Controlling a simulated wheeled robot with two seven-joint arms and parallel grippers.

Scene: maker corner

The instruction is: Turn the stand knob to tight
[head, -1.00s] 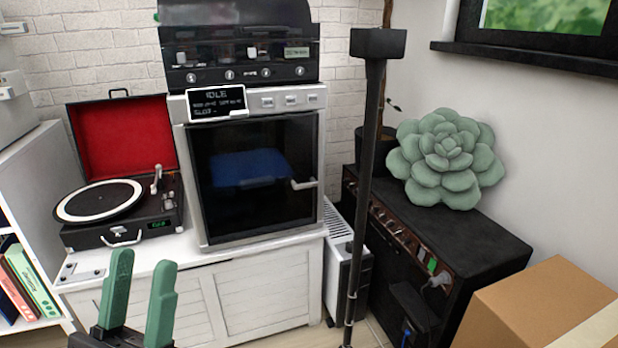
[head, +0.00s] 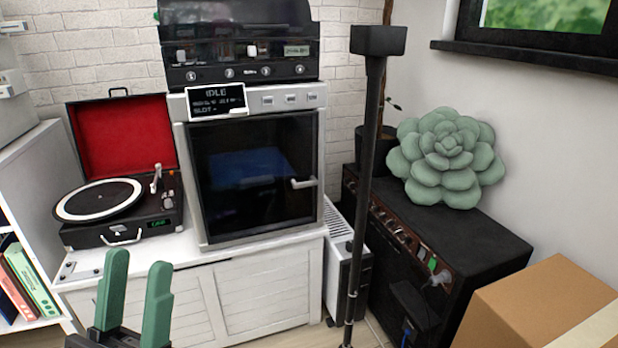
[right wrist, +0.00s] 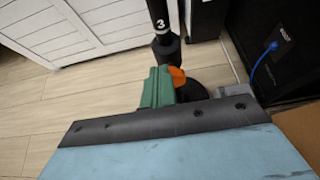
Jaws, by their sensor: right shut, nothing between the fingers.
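The stand is a tall black pole (head: 362,200) with a dark block-shaped head (head: 378,41), upright in the middle of the head view. In the right wrist view the lower pole (right wrist: 159,18) carries a white "3" mark above a thicker black collar (right wrist: 167,48). The orange stand knob (right wrist: 177,77) shows just below this collar. My right gripper (right wrist: 159,75) has its green fingers together, empty, beside the knob on its left and partly in front of it. I cannot tell whether they touch. My left gripper (head: 137,262) is open and empty at the lower left of the head view.
A black amplifier cabinet (head: 470,245) with a green succulent cushion (head: 447,160) and a cardboard box (head: 540,295) stand right of the pole. A white heater (head: 340,255) is close behind it. A white cabinet (head: 255,290) bears a record player (head: 120,215) and an oven-like machine (head: 255,180).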

